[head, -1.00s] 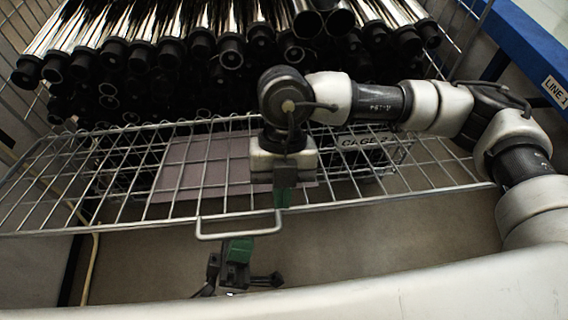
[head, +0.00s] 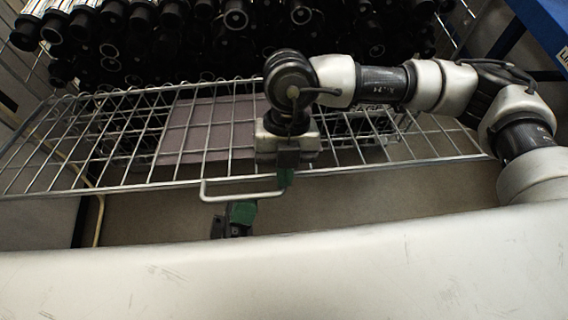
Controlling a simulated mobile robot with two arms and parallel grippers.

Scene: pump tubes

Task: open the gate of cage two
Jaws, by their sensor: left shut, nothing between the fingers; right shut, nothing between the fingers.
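The gate (head: 90,187), a wire-mesh panel, slopes out from the cage front towards me in the head view. Its wire handle (head: 240,198) is on the edge nearest me. My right gripper (head: 287,178) is shut and empty, pointing down over the gate's near edge, just right of the handle; I cannot tell whether it touches. My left gripper (head: 238,215) is low, just below the handle and partly hidden behind my silver body; it is shut with nothing visible in it. The cage label is mostly hidden behind the mesh and my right arm.
Many black-capped tubes (head: 235,20) are stacked in the cage behind the gate. A pinkish panel (head: 185,135) shows through the mesh. A blue beam (head: 545,25) is at the upper right. Bare floor (head: 370,200) shows below the gate's near edge.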

